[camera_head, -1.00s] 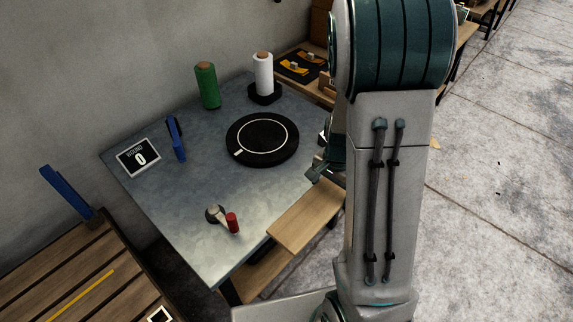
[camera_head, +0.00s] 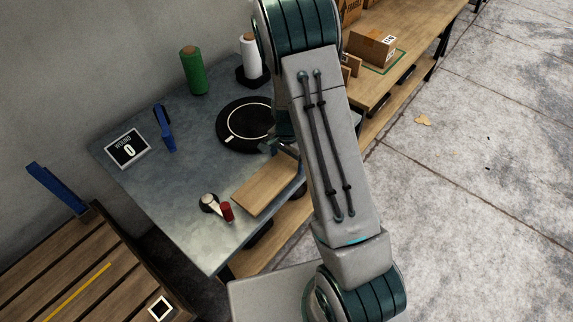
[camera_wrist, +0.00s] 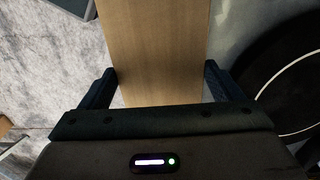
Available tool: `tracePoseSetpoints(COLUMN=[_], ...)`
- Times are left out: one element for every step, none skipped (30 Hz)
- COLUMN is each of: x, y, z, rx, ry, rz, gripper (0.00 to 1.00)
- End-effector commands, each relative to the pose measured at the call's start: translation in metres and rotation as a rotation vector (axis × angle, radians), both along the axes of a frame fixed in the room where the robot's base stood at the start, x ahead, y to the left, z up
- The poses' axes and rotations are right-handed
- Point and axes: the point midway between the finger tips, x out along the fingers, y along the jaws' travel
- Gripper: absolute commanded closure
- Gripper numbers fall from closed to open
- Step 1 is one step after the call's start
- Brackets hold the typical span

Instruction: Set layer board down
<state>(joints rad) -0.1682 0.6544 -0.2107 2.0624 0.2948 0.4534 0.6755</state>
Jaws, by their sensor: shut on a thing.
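The layer board (camera_head: 262,188) is a flat light-wood plank. In the head view it lies over the front right part of the grey metal table (camera_head: 190,235); I cannot tell whether it touches the top. In the wrist view the board (camera_wrist: 155,45) runs away from me between the two dark fingers of my gripper (camera_wrist: 160,84), which is shut on it. In the head view my gripper (camera_head: 285,148) is partly hidden behind my arm, at the board's far end.
A black disc with a pale ring (camera_head: 238,138) lies just beyond the board. A red-tipped pale tool (camera_head: 226,210) is close to its left. Green (camera_head: 193,72) and white (camera_head: 250,55) spools, a "WOUND 0" sign (camera_head: 128,149) and a blue upright (camera_head: 164,130) stand farther back.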

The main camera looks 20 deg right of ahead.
Motion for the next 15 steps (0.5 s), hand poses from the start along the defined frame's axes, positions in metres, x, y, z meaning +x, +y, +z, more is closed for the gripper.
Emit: tracePoseSetpoints(x=[0.001, 0.001, 0.001, 0.001, 0.000, 0.000, 0.001, 0.001, 0.001, 0.001, 0.001, 0.001, 0.001, 0.001, 0.001], y=[0.001, 0.001, 0.000, 0.000, 0.000, 0.000, 0.000, 0.000, 0.000, 0.000, 0.000, 0.000, 0.000, 0.000, 0.000], z=[-0.002, -0.004, -0.008, -0.012, -0.017, -0.023, -0.026, -0.030, -0.034, -0.036, -0.038, -0.040, -0.040, -0.041, -0.041], rx=[-0.001, 0.000, 0.000, 0.000, 0.000, 0.000, 0.000, 0.000, 0.000, 0.000, 0.000, 0.000, 0.001, 0.001, 0.001], ry=[0.001, 0.001, 0.001, 0.001, 0.004, 0.003, 0.002, 0.002, 0.001, 0.000, 0.000, 0.000, -0.001, -0.001, -0.001], rz=[0.000, -0.001, -0.001, -0.002, -0.002, -0.002, -0.002, -0.001, -0.001, 0.000, 0.000, 0.000, 0.000, 0.000, 0.000], gripper=[0.44, 0.44, 0.44, 0.44, 0.44, 0.44, 0.44, 0.44, 0.44, 0.44, 0.44, 0.44, 0.44, 0.44, 0.44])
